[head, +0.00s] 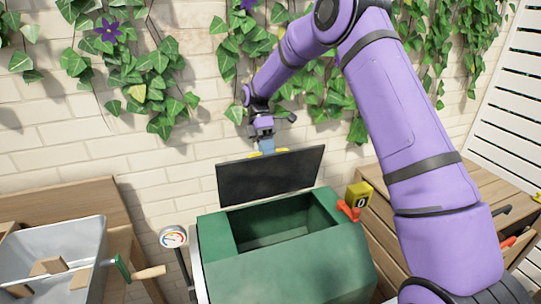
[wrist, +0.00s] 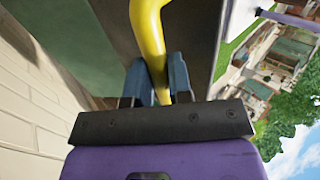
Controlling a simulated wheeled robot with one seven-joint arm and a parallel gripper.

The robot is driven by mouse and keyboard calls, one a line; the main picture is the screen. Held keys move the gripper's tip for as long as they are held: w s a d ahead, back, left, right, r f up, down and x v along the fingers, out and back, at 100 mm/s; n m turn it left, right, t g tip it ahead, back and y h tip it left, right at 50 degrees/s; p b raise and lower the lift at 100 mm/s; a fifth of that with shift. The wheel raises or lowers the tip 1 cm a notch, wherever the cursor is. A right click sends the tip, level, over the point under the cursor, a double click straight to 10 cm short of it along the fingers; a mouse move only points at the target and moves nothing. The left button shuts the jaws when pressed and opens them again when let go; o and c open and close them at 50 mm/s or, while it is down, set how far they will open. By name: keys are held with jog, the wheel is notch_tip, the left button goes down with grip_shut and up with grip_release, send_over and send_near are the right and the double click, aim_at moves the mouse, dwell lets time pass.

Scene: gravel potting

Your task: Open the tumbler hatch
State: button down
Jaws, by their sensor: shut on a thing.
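The green tumbler (head: 295,262) stands in the lower middle of the head view. Its dark hatch lid (head: 268,178) is raised, tilted up at the back edge of the opening (head: 272,222). The opening shows an empty-looking green inside; its floor is partly hidden. My gripper (head: 266,148) is at the lid's top edge, shut on the yellow handle (head: 283,150). In the wrist view the blue fingers (wrist: 160,85) close around the yellow handle (wrist: 150,35), with the dark lid (wrist: 192,35) behind it.
A round gauge (head: 174,237) stands left of the tumbler. A yellow block marked 0 (head: 359,193) and a red part (head: 348,211) sit at its right. A brick wall with ivy is close behind.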

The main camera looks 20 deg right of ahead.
jog(key=shift+w+f, duration=0.45)
jog(key=shift+w, duration=0.3)
jog(key=shift+w+f, duration=0.4)
jog(key=shift+w, duration=0.35)
jog(key=c, duration=1)
grip_release()
jog(key=shift+w, duration=0.1)
jog(key=shift+c, duration=0.2)
jog(key=shift+r, duration=0.15)
jog(key=s+r, duration=0.2)
jog(key=s, duration=0.6)
jog(key=s+r, duration=0.3)
jog(key=s, duration=0.5)
